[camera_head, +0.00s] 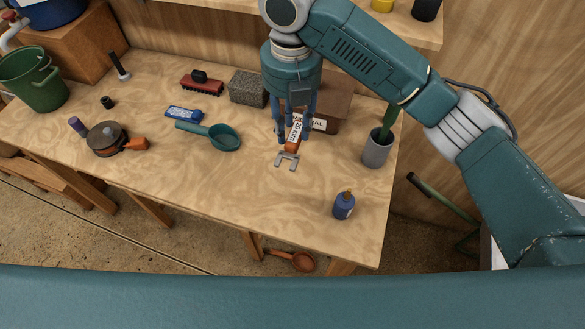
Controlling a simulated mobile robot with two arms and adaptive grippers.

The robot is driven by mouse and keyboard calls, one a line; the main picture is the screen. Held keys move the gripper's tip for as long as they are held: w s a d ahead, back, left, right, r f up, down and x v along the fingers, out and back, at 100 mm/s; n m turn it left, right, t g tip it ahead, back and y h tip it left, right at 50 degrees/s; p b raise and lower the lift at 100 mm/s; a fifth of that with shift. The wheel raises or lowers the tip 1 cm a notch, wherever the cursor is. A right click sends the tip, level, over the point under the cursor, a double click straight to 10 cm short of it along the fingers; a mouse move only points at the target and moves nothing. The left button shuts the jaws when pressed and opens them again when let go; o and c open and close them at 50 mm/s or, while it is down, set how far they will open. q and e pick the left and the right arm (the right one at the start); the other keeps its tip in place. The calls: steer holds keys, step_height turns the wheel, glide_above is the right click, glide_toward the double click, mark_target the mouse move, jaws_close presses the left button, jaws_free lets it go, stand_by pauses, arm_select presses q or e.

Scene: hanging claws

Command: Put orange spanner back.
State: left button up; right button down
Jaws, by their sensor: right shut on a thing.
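The orange spanner (292,146) has a white label reading "20 mm" and a grey open-ended jaw that points toward the front of the workbench (240,185). My right gripper (293,136) comes down from above and is shut on the spanner's orange handle. The fingers hide part of the handle. I cannot tell whether the spanner touches the bench top or is just above it. The place where the spanner belongs cannot be made out in this view. My left gripper is not in view.
A brown box (330,104) stands close behind my right gripper. A teal scoop (224,137) and grey block (247,88) lie to the left. A grey cup (377,149) and blue bottle (344,206) stand to the right. The bench's front middle is clear.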

mark_target(292, 149)
steer(key=f, duration=0.2)
steer(key=s+f, duration=0.1)
steer(key=f, duration=0.1)
steer(key=f+p, duration=0.1)
steer(key=f, duration=0.1)
steer(key=shift+s, duration=0.3)
steer(key=f, duration=0.3)
steer(key=f+p, duration=0.1)
steer(key=f, duration=0.5)
steer(key=shift+w+p, duration=0.25)
steer(key=shift+p, duration=0.05)
step_height(292, 149, down, 4)
steer(key=shift+r+p, duration=0.25)
steer(key=shift+p, duration=0.1)
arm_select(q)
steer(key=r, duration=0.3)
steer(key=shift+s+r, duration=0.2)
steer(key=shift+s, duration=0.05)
arm_select(e)
steer(key=shift+f, duration=0.2)
steer(key=shift+f, duration=0.15)
steer(key=c, duration=1.3)
jaws_free()
steer(key=shift+o, duration=0.2)
